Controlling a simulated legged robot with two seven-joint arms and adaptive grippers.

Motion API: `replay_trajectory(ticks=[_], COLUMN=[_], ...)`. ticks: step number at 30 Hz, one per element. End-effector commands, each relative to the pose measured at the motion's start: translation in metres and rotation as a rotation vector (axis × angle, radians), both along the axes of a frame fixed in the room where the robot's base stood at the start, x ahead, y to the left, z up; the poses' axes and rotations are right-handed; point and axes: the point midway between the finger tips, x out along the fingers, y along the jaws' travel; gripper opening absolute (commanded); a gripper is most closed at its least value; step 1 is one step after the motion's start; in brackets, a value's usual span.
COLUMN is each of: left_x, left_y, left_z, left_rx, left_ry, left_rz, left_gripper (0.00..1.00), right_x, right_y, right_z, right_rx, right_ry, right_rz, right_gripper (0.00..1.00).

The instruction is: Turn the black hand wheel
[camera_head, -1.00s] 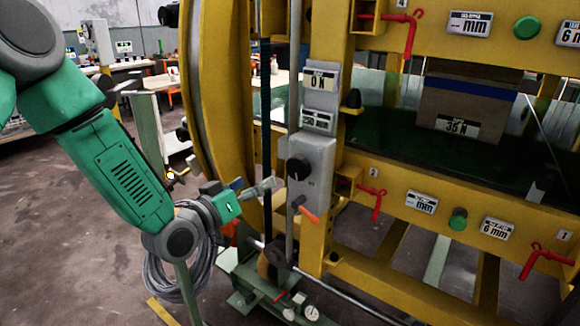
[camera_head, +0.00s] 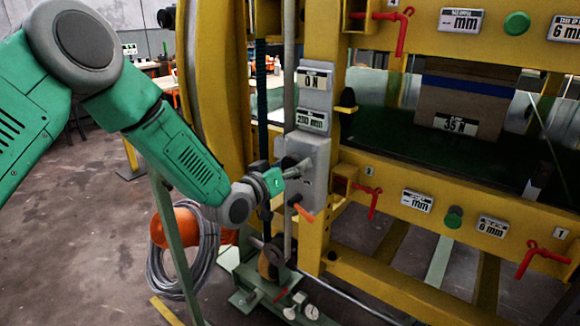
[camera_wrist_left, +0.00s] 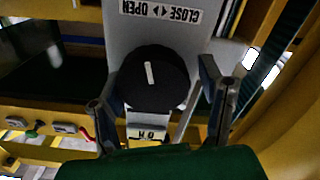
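The black hand wheel (camera_wrist_left: 152,78) is a round black knob with a white line mark, in the middle of the left wrist view. It is on a grey box (camera_head: 319,160) on the yellow machine; in the head view my gripper mostly hides it. My left gripper (camera_head: 294,170) is in front of the box. In the left wrist view, the two fingers of my left gripper (camera_wrist_left: 161,112) are spread, one on each side of the wheel. Gaps show between fingers and wheel; whether either one touches it I cannot tell. My right gripper is not in view.
A label reading CLOSE and OPEN (camera_wrist_left: 160,12) appears upside down beside the wheel. An orange lever (camera_head: 303,212) sticks out below the grey box. A yellow upright (camera_head: 226,90) stands left of the box. Coiled grey cable (camera_head: 180,260) hangs below my arm.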

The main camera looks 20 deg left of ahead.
Motion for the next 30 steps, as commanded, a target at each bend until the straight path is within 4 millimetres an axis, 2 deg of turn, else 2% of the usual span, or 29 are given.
replay_trajectory(ticks=[1,2,3,23,30], left_x=[0.0003,0.0006,0.0007,0.0,-0.0005], left_y=[-0.0014,-0.001,-0.0004,0.003,0.002], left_z=[-0.0001,-0.0004,-0.0007,-0.0041,-0.0048], left_rx=[0.001,0.0,-0.001,0.01,0.063], left_ry=[0.0,0.0,0.0,0.0,-0.018], left_rz=[-0.001,-0.002,-0.003,-0.004,-0.008], left_gripper=[0.38,0.27,0.23,0.23,0.23], right_x=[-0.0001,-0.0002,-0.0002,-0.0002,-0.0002], right_y=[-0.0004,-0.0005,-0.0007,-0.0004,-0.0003], right_z=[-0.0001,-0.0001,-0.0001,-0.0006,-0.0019], right_rx=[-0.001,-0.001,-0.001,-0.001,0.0], right_ry=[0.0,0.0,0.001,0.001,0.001], right_rz=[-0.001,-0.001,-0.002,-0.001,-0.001], right_gripper=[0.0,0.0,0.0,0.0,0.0])
